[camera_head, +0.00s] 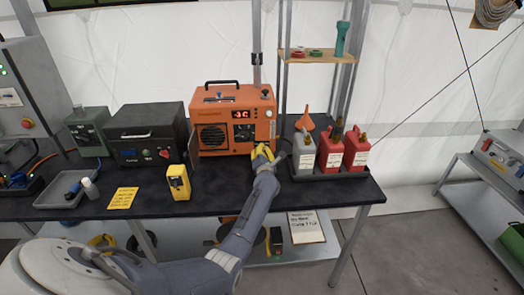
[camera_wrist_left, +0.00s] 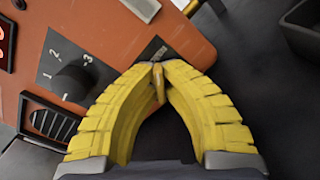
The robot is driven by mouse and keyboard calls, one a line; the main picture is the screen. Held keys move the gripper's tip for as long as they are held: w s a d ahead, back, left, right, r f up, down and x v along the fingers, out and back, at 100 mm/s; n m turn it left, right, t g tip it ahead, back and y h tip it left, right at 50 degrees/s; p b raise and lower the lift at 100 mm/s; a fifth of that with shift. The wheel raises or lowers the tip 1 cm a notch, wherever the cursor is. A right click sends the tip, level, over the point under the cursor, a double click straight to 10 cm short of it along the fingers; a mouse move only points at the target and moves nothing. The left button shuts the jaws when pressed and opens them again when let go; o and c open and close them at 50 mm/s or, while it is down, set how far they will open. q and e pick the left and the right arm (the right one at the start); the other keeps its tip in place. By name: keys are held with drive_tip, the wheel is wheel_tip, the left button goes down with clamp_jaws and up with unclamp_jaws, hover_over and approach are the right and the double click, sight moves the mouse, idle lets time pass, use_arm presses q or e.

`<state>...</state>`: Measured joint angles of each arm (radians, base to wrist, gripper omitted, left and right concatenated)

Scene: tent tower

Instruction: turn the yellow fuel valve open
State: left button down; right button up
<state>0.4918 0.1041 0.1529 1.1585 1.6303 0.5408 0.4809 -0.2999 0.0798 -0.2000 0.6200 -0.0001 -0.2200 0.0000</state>
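The orange heater (camera_head: 235,122) stands on the dark bench, with a red-lit display reading about "3C". Its front also shows in the left wrist view (camera_wrist_left: 110,25), with a black knob (camera_wrist_left: 71,83) marked with numbers. The yellow fuel valve (camera_wrist_left: 158,84) is a small lever at the heater's lower right edge. My left gripper (camera_head: 262,153) has yellow ribbed fingers. In the left wrist view its tips (camera_wrist_left: 160,65) come together around the valve lever, one on each side. The fingers hide the valve in the head view. My right gripper is not in view.
Red fuel cans (camera_head: 356,149) and a grey can (camera_head: 303,153) stand in a tray close right of the gripper, with an orange funnel (camera_head: 305,122) behind. A yellow box (camera_head: 178,183) and a black case (camera_head: 146,135) are left. The bench front between yellow box and arm is clear.

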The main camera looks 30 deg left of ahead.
use_arm(q)
drive_tip(key=shift+m, duration=0.3)
idle(0.4)
drive_tip(key=c, duration=1.5)
unclamp_jaws()
drive_tip(key=v, duration=1.2)
